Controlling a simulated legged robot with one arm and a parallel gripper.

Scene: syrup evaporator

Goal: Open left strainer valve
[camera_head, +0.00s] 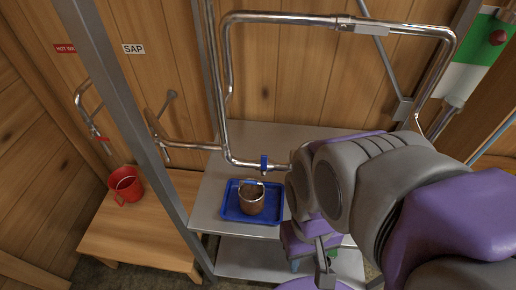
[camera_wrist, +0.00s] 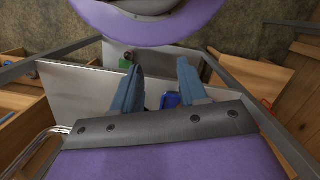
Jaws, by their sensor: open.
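A blue valve handle (camera_head: 263,163) sits on the lower steel pipe, above a brown cup (camera_head: 251,198) in a blue tray (camera_head: 232,213). I cannot tell for sure that it is the left strainer valve, and my arm hides the pipe to its right. My gripper (camera_wrist: 158,70) shows in the wrist view with its two blue-grey fingers apart and nothing held between them. A small blue object (camera_wrist: 171,100) shows beyond the fingers; I cannot tell what it is. In the head view my gripper is mostly hidden by my arm, below and right of the blue handle.
A grey metal table (camera_head: 215,185) with a lower shelf carries the tray. A slanted metal post (camera_head: 130,110) stands to its left. A looped steel pipe (camera_head: 226,90) rises behind.

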